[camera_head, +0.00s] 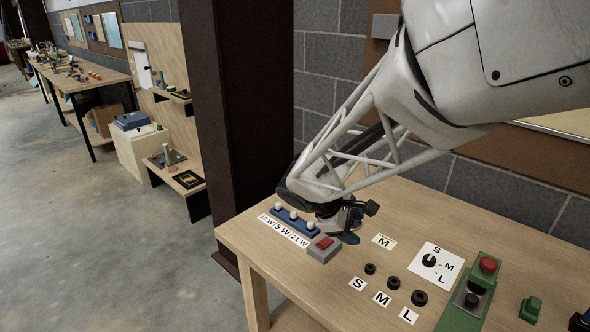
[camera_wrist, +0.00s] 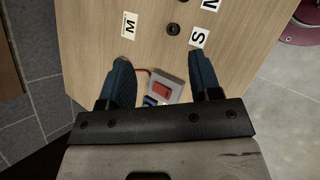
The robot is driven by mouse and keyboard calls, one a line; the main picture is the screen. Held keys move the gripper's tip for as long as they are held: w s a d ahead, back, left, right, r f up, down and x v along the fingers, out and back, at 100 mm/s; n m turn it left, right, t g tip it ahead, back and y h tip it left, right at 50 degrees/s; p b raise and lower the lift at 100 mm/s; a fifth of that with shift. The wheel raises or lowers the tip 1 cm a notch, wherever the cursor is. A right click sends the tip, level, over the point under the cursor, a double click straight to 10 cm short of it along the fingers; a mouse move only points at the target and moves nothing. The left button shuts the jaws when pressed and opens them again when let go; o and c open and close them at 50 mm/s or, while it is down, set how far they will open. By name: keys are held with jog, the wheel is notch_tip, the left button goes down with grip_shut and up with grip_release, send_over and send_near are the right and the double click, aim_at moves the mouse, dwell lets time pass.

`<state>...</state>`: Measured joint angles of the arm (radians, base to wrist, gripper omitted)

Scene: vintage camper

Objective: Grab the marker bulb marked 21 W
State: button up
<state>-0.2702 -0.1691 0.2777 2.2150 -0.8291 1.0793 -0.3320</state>
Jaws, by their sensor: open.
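The 21 W marker bulb (camera_head: 311,225) is the small white-topped bulb at the right end of a blue strip (camera_head: 287,219), beside its printed label "21 W" (camera_head: 298,239). Two similar bulbs, by the labels 10 W and 5 W, stand to its left on the strip. My gripper (camera_head: 347,232) is open and empty, just right of the bulb and behind the grey box. In the wrist view its two blue fingers (camera_wrist: 160,62) are spread apart. A bit of the blue strip (camera_wrist: 150,101) shows between them; the bulb cannot be made out there.
A grey box with a red button (camera_head: 323,243) stands right beside the strip, and shows between my fingers in the wrist view (camera_wrist: 162,92). Black knobs (camera_head: 393,283), letter cards and a green box with a red button (camera_head: 470,296) lie further right. A dark column (camera_head: 238,110) rises behind the table's left edge.

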jog(key=w+a+f+n+t+h, duration=0.2)
jog(key=w+a+f+n, duration=0.4)
jog(key=w, duration=0.3)
jog(key=n+t+h, duration=0.1)
jog(key=n+t, duration=0.3)
jog(key=n, duration=0.2)
send_near(307, 231)
jog(key=shift+w+d+r, duration=0.3)
jog(key=shift+d+r, duration=0.05)
jog(key=shift+r, duration=0.15)
jog(key=shift+w+d+r, duration=0.25)
jog(key=shift+d+r, duration=0.15)
jog(key=shift+r, duration=0.15)
jog(key=shift+x, duration=1.3)
jog(key=shift+x, duration=2.65)
jog(key=shift+c, duration=0.2)
